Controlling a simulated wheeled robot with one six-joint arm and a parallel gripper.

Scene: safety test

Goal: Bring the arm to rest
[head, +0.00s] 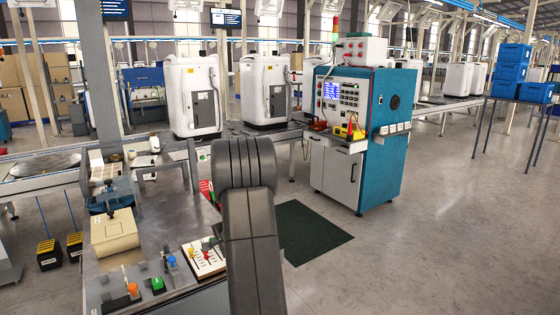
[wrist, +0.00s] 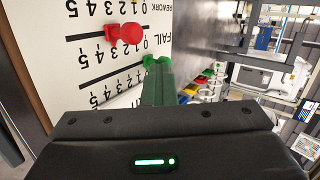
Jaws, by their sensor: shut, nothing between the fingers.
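My gripper (wrist: 158,68) is shut and empty in the wrist view. Its dark fingers reach up the picture over the edge of a white panel (wrist: 100,65) with printed number scales and the words FAIL and REWORK. The fingertips overlap a green knob in the picture; I cannot tell whether they touch it. A red knob (wrist: 125,33) stands on the panel to the left of the fingertips. In the head view my dark arm rises over the right part of the workbench (head: 160,195), and the gripper is hidden behind it.
On the bench are a beige box (head: 114,234), a fixture with orange, green and blue parts (head: 145,285) and a white panel with coloured knobs (head: 204,258). A teal and white test cabinet (head: 375,155) stands behind, right. Open floor (head: 440,230) lies right of the bench.

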